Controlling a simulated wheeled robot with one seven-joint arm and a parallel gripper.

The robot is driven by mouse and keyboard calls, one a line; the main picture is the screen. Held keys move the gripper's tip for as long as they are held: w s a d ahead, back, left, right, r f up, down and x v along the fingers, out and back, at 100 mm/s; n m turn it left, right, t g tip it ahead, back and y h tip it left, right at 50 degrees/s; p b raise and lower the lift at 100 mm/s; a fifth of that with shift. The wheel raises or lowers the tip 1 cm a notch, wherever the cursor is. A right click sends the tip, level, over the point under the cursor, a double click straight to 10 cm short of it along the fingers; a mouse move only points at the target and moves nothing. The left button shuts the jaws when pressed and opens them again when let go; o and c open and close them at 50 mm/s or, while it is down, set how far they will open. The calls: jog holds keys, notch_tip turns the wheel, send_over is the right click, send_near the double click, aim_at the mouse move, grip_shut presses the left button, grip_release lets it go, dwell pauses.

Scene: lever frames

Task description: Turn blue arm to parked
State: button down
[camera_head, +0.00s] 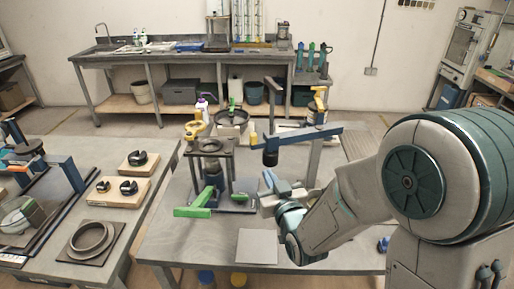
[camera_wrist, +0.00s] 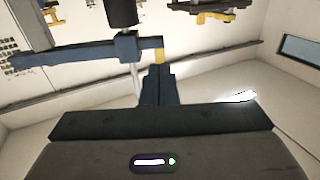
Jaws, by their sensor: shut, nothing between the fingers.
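The blue arm (camera_head: 306,136) is a level bar near the top of a grey post (camera_head: 314,165) on the table. It has a yellow tip (camera_head: 253,138) at its left end and a dark cylinder (camera_head: 270,157) hanging near that end. In the wrist view the blue arm (camera_wrist: 75,52) runs across the upper left, with the dark cylinder (camera_wrist: 122,12) on it and the yellow tip (camera_wrist: 160,55) at its right end. My gripper (camera_head: 270,182) is below the arm's left part and apart from it in the head view. Its fingers (camera_wrist: 158,85) are shut and empty, close to the yellow tip in the wrist view.
A frame with a green lever (camera_head: 194,203) stands left of my gripper. A grey plate (camera_head: 257,246) lies at the table's front. The left table (camera_head: 60,150) holds rings and wooden blocks.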

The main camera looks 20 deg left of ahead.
jog(key=p+x, duration=0.4)
jog(key=x, duration=0.6)
jog(key=shift+w+a+f, duration=0.1)
jog(key=shift+f, duration=0.1)
